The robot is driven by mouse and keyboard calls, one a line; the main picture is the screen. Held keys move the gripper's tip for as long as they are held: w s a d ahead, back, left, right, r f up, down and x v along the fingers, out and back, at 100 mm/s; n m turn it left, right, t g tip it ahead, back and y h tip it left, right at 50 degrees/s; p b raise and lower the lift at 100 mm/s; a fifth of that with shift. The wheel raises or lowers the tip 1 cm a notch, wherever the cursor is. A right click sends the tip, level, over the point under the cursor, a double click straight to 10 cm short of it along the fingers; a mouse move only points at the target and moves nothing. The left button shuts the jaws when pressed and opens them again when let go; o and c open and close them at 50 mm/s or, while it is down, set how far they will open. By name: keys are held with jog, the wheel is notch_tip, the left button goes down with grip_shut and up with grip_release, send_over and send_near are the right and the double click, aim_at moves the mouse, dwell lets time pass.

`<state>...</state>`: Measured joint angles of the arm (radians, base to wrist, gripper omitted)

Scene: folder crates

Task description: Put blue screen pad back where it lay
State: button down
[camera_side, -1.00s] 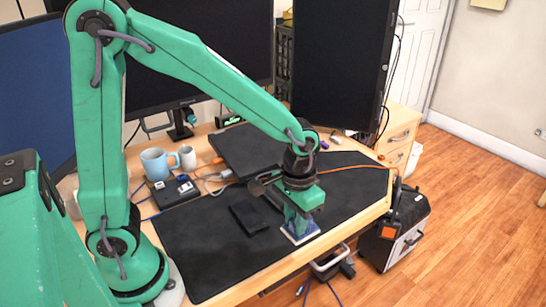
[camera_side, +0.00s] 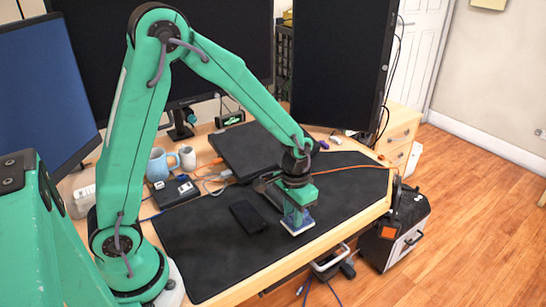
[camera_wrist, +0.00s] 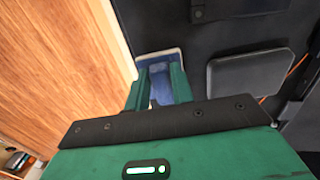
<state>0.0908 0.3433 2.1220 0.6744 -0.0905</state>
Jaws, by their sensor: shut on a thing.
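The blue screen pad (camera_side: 298,228) has a pale rim and is at the black desk mat (camera_side: 340,200), near the desk's front edge. My gripper (camera_side: 297,212) points down over it with its fingers shut on it. In the wrist view the pad (camera_wrist: 162,60) shows between and beyond the two green fingers of my gripper (camera_wrist: 158,86). Whether the pad touches the mat or hangs just above it I cannot tell. Part of the pad is hidden by the fingers.
A black phone-like slab (camera_side: 249,217) lies on the mat left of my gripper. A closed dark laptop (camera_side: 247,150) lies behind. A blue mug (camera_side: 161,163), a white mug (camera_side: 188,157) and a black box (camera_side: 174,190) stand at left. The mat's right part is clear.

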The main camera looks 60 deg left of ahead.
jog(key=shift+f, duration=1.35)
jog(key=shift+f, duration=0.1)
jog(key=c, duration=1.2)
grip_release()
notch_tip(320, 180, up, 11)
jog(key=shift+r, duration=0.65)
